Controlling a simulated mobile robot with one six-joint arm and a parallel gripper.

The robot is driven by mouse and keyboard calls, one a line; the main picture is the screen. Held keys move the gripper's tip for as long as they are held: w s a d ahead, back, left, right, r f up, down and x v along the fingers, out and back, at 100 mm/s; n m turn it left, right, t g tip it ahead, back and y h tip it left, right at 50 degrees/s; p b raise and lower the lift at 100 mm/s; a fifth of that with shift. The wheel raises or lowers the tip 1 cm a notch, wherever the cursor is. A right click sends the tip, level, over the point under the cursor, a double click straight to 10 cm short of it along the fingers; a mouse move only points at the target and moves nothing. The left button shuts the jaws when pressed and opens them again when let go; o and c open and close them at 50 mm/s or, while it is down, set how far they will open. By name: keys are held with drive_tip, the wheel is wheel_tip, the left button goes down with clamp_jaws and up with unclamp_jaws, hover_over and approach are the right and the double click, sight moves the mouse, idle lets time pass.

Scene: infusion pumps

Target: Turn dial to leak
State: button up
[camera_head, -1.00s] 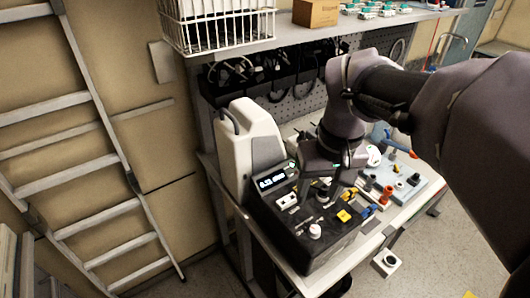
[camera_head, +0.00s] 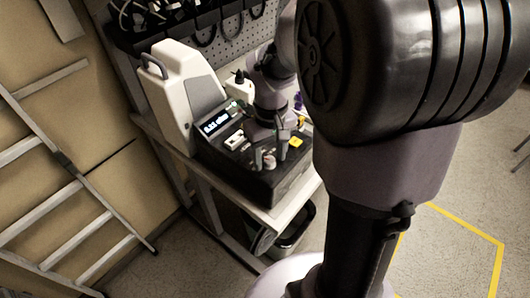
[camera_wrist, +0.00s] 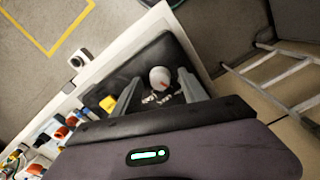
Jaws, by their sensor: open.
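The dial (camera_wrist: 159,77) is a round, pale knob with a small red mark, near the front of a black control panel (camera_head: 262,187). White lettering beside it in the wrist view is too small to read. My gripper (camera_head: 269,157) is open over the panel, pointing down. In the wrist view my gripper (camera_wrist: 159,82) has one finger on each side of the dial, with gaps visible between them. Depth is hard to judge. In the head view the dial (camera_head: 270,162) is small and partly crowded by the fingers.
The panel has a lit display (camera_head: 217,122), a yellow part (camera_head: 297,142) and a white switch plate (camera_head: 234,141). A tall white-grey housing (camera_head: 178,100) stands behind it. A ladder (camera_head: 60,205) leans at left. A dark bin (camera_head: 293,232) stands below the bench.

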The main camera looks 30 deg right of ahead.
clamp_jaws()
idle(0.4)
drive_tip(key=m, duration=0.4)
drive_tip(key=shift+m, duration=2.3)
unclamp_jaws()
